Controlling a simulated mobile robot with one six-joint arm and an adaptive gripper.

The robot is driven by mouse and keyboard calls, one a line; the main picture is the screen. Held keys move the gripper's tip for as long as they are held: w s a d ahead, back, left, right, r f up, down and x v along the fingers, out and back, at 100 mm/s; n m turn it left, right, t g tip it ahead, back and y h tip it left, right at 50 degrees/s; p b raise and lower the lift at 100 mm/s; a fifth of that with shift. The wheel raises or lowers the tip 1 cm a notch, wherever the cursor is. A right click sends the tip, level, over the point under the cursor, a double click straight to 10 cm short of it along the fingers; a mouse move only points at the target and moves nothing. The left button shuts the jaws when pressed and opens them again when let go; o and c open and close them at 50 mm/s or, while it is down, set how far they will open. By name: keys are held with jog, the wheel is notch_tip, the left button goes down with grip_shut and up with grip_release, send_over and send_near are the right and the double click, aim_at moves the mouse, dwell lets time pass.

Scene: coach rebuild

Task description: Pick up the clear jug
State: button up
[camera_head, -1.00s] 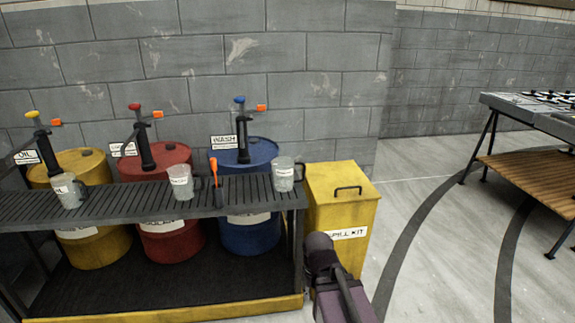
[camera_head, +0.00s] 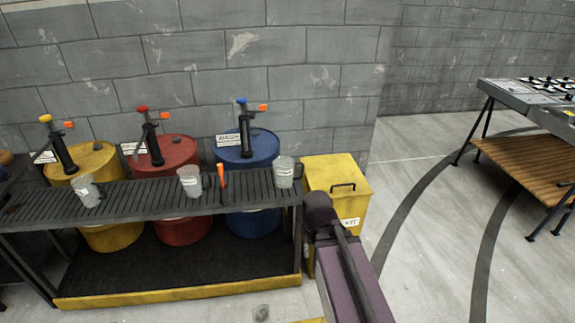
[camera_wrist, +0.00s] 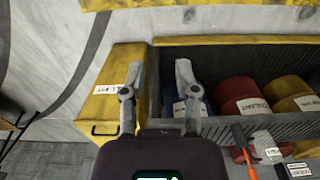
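Three clear jugs with white labels stand upright on the dark slatted rack (camera_head: 130,205) in the head view: a left jug (camera_head: 86,192), a middle jug (camera_head: 190,182) and a right jug (camera_head: 284,173). The frames do not show which one the task names. My gripper (camera_wrist: 157,72) shows in the wrist view with its two fingers spread apart and nothing between them.
Yellow (camera_head: 92,165), red (camera_head: 165,160) and blue (camera_head: 248,150) drums with pumps stand behind the rack. An orange-handled tool (camera_head: 222,180) is at the rack between jugs. A yellow spill kit box (camera_head: 340,180) stands at its right end. Clear floor lies right, before a table (camera_head: 535,105).

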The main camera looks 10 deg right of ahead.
notch_tip(320, 180, up, 6)
jog(key=p, duration=0.4)
jog(key=shift+f, duration=0.25)
jog(key=shift+o, duration=1.2)
jog(key=shift+s, duration=0.15)
